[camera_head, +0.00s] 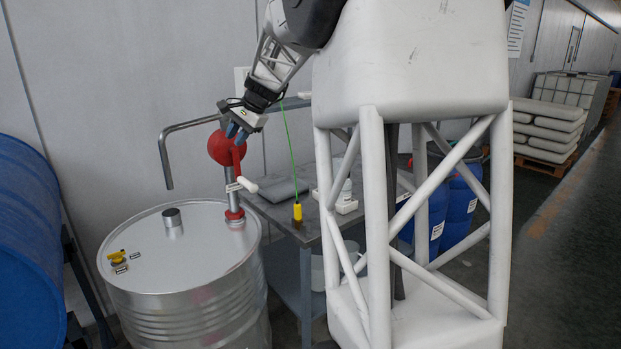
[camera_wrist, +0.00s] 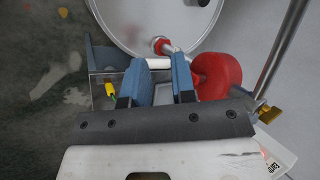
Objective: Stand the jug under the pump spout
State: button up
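The pump has a red body (camera_head: 226,147) on the drum, and its grey spout (camera_head: 166,160) bends down at the left. A small open metal cylinder (camera_head: 172,220) stands upright on the drum top, just below the spout's end; I cannot tell whether it is the jug. No other clear jug shows. My gripper (camera_head: 238,133) is above and beside the red pump body, its blue fingers apart with nothing held. In the wrist view the pump body (camera_wrist: 217,75) is right of the fingers. The pump's white hand grip (camera_wrist: 158,63) appears beyond the finger gap.
The steel drum (camera_head: 200,262) has a yellow fitting (camera_head: 116,256) on top.

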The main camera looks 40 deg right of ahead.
jog(key=w+d+f+m+t+y, duration=0.1)
jog(key=w+d+f+m+t, duration=0.15)
jog(key=w+d, duration=0.7)
jog(key=w+d+f+m+t, duration=0.1)
jog(key=w+d+f+m, duration=0.25)
jog(key=d, duration=1.35)
jog(key=w+d+f+m+t+y, duration=0.1)
jog(key=w+d+f+m, duration=0.3)
jog(key=d, duration=0.9)
jog(key=d+f+m+t, duration=0.2)
jog(key=d+f, duration=0.4)
jog(key=d, duration=0.7)
jog(key=d+f+m+t, duration=0.15)
jog(key=d+f, duration=0.45)
jog(key=d, duration=0.6)
jog(key=d+f+m+y, duration=0.1)
jog(key=f, duration=0.3)
jog(key=d+f+m+t+y, duration=0.1)
jog(key=d+f, duration=0.1)
jog(key=f, duration=0.1)
jog(key=d+f+m+t+y, duration=0.1)
jog(key=d+f, duration=0.1)
jog(key=f, duration=0.2)
jog(key=shift+s+d+f, duration=0.25)
jog(key=shift+s+f, duration=0.05)
jog(key=shift+f, duration=0.05)
jog(key=shift+w+f+m+t, duration=0.1)
jog(key=shift+f+m+t, duration=0.2)
jog(key=shift+f, duration=0.3)
jog(key=shift+a, duration=0.1)
